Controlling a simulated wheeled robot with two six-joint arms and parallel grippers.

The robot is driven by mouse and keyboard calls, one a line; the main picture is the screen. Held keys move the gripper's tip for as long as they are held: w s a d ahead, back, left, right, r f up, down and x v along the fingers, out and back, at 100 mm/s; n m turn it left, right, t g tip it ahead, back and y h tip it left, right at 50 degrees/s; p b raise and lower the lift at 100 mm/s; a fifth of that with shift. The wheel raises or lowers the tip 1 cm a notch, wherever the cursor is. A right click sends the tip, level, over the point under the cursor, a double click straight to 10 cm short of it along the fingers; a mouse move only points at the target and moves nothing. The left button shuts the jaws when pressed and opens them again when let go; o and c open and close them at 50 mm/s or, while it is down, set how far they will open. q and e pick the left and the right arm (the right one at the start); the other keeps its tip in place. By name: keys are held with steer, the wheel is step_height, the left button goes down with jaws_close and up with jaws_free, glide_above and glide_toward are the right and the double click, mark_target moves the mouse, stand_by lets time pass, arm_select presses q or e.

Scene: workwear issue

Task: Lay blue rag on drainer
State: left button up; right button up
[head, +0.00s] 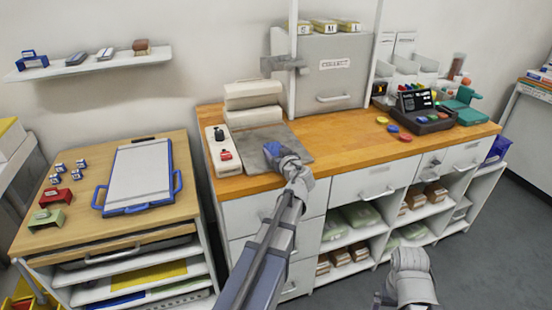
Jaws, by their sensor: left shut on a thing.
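A small blue rag (271,150) shows at the tip of my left gripper (275,154), over a flat grey sheet (299,137) on the wooden counter. The sheet is the only thing here that looks like the drainer. My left gripper is shut on the rag. The gripper and wrist hide part of both the rag and the sheet, and I cannot tell whether the rag touches the sheet. My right gripper (393,302) is low at the bottom edge, in front of the shelves, away from the counter; its fingers are mostly hidden.
Pale stacked boxes (253,103) and a grey cabinet (333,78) stand behind. The counter (350,145) is clear to the right, up to coloured discs and a till (424,110).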

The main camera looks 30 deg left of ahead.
arm_select(q)
steer(key=shift+f, duration=0.15)
steer(key=o, duration=1.3)
steer(key=shift+s+d+r, duration=0.2)
steer(key=shift+s+d, duration=0.05)
steer(key=p+v, duration=0.3)
steer(key=v, duration=0.8)
steer(key=shift+d, duration=0.15)
